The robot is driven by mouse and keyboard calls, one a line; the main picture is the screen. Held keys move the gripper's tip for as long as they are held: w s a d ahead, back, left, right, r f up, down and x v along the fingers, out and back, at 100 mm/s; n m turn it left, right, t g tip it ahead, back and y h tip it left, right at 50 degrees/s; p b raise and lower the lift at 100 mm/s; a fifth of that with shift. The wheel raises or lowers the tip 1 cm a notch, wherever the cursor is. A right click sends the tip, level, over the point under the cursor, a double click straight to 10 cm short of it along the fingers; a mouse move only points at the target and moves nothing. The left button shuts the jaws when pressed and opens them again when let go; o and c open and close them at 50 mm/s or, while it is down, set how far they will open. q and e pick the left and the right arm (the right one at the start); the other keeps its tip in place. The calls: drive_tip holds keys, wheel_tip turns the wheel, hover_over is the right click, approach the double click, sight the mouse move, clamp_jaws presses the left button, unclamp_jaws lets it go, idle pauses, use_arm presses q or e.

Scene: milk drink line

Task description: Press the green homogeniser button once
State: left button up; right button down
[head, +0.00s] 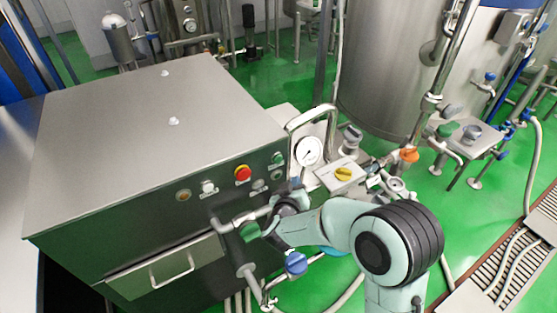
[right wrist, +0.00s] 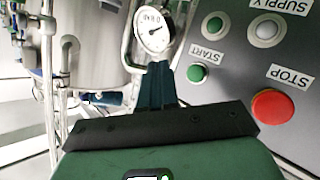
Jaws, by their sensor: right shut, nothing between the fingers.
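The green START button (head: 277,157) is on the right part of the homogeniser's dark front panel. It also shows in the right wrist view (right wrist: 196,73), where the labels are upside down. My right gripper (head: 291,192) is in front of the panel's right edge, lower than the START button in the head view. In the right wrist view its shut, empty fingertips (right wrist: 158,68) lie left of the button, and the button is uncovered. The fingertips are hard to make out in the head view. My left gripper is not in view.
A red STOP button (head: 242,174), a white SUPPLY button (right wrist: 266,30) and a second green button (right wrist: 214,25) are close by. A pressure gauge (head: 308,151) stands right of the panel.

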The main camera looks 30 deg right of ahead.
sight(278, 159)
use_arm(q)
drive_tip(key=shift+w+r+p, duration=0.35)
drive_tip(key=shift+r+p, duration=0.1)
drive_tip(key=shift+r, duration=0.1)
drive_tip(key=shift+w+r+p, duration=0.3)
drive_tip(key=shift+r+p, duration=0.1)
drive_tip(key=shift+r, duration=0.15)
use_arm(e)
drive_tip(key=w, duration=0.6)
drive_tip(key=shift+w+a, duration=0.25)
drive_tip(key=shift+w, duration=0.05)
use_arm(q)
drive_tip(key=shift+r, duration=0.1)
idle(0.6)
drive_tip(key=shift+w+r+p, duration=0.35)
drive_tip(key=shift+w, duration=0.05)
use_arm(e)
drive_tip(key=shift+w, duration=0.5)
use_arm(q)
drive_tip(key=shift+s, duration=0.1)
use_arm(e)
drive_tip(key=shift+s, duration=0.1)
